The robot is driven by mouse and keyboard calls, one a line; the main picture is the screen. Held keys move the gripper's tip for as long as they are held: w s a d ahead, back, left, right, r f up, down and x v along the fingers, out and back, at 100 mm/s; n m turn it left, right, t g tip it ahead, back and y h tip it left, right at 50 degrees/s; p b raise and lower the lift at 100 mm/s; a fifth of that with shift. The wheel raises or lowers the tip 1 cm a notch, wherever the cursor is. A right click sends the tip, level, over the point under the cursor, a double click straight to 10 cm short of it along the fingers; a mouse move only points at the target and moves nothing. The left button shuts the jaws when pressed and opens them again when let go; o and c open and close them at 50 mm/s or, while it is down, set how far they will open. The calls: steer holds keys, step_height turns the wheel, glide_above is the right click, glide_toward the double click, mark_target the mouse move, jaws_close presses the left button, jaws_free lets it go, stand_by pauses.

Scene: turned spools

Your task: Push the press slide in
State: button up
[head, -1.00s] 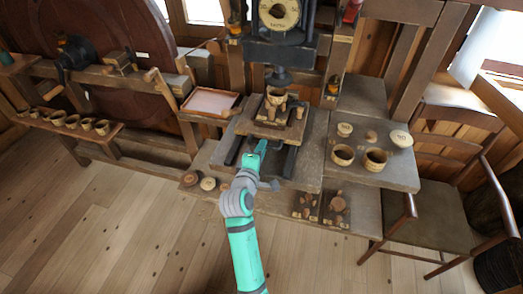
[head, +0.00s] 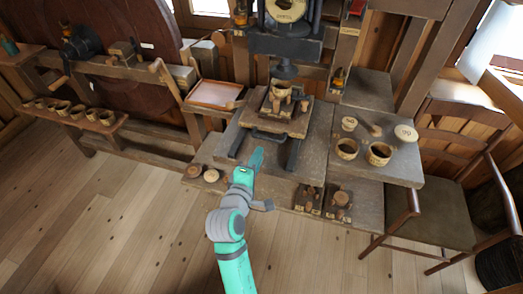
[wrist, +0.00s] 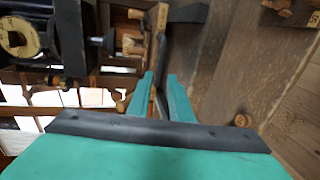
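The press slide (head: 297,127) is a wooden board on two dark rails, with a dark bar handle (head: 268,137) at its front. A small wooden cup (head: 280,90) stands in a block on it, below the dark press ram (head: 284,71); I see a narrow gap between them. My gripper (head: 257,154) is in front of the slide, between the rails, and looks a little apart from the handle. In the wrist view my two teal fingers (wrist: 160,80) have a narrow gap between them and hold nothing I can make out. The slide (wrist: 158,17) shows there beyond the fingertips.
Two cups (head: 379,154) and a round pale disc (head: 405,133) stand on the bench to the right. Small wooden jigs (head: 338,200) sit at the front right. A pink-lined tray (head: 215,94) is at the left. A chair (head: 440,205) stands far right. The floor at left is open.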

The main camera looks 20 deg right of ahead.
steer(key=shift+s+a+r, duration=0.15)
steer(key=shift+s+a, duration=0.2)
steer(key=shift+s, duration=0.15)
